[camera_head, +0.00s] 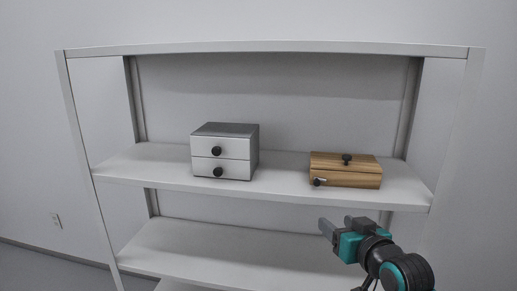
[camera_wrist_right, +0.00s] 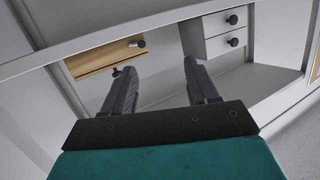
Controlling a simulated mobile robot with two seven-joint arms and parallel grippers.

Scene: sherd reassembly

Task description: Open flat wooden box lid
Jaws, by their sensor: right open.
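The flat wooden box (camera_head: 345,176) sits on the right part of the middle shelf. A small dark handle (camera_head: 319,181) shows on the front at the left. My right gripper (camera_head: 338,225) is below and in front of the box, apart from it, open and empty. In the right wrist view, the gripper (camera_wrist_right: 156,85) has its two fingers spread, and the wooden box (camera_wrist_right: 105,55) shows beyond them at the upper left. My left gripper is not in view.
A grey-and-white two-drawer cabinet (camera_head: 224,152) with dark knobs stands left of the box on the same shelf (camera_head: 280,180). Bare shelf lies between them. A lower shelf (camera_head: 215,250) is empty. The front shelf edge lies between my gripper and the box.

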